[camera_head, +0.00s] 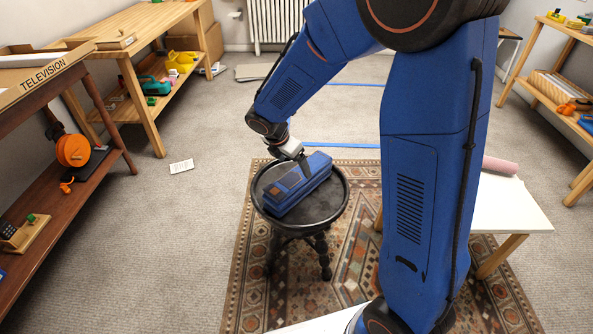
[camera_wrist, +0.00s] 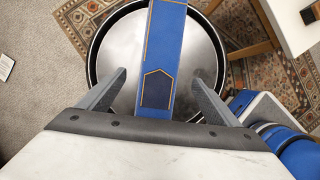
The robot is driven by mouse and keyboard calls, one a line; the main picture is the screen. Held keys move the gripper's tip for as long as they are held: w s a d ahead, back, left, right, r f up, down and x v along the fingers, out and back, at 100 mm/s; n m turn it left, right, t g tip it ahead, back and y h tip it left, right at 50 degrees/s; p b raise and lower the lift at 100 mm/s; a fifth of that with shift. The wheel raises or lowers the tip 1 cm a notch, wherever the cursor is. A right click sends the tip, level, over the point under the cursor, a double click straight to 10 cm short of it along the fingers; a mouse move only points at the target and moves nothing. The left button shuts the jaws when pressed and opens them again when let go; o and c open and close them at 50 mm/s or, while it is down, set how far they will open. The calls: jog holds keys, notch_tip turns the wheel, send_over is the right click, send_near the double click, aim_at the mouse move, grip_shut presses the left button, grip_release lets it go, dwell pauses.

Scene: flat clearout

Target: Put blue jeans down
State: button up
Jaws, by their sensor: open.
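The blue jeans (camera_head: 298,185) are a folded, long blue bundle lying on the round black stool (camera_head: 340,198). In the wrist view the jeans (camera_wrist: 165,50) show orange stitching and a dark pocket patch, and the stool's rim (camera_wrist: 93,55) rings a grey top. My gripper (camera_head: 296,156) is just above the far side of the bundle. In the wrist view my gripper (camera_wrist: 158,80) is open, with one finger on each side of the jeans and a visible gap to both. The underside of the jeans is hidden.
The stool stands on a patterned rug (camera_head: 245,275). A white table (camera_head: 515,210) with a pink roll (camera_head: 500,165) stands to the right, partly behind my arm. A wooden shelf with a box marked TELEVISION (camera_head: 45,85) is at the left. Carpet between shelf and rug is mostly clear.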

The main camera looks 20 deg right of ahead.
jog(key=shift+v, duration=1.1)
jog(key=shift+d+r, duration=0.1)
jog(key=s+d+r+m+y, duration=0.1)
jog(key=s+d+r+m, duration=0.2)
jog(key=s+r+m, duration=0.3)
jog(key=s+d+r+m+t+y, duration=0.1)
jog(key=s+d+r+m, duration=0.35)
jog(key=s, duration=0.35)
jog(key=s+d+r+m+y, duration=0.1)
jog(key=s+d+r+m, duration=0.25)
jog(key=s+m, duration=0.35)
jog(key=s+r+m+t+y, duration=0.1)
jog(key=s+m, duration=0.6)
jog(key=s, duration=0.3)
jog(key=shift+a+r, duration=0.15)
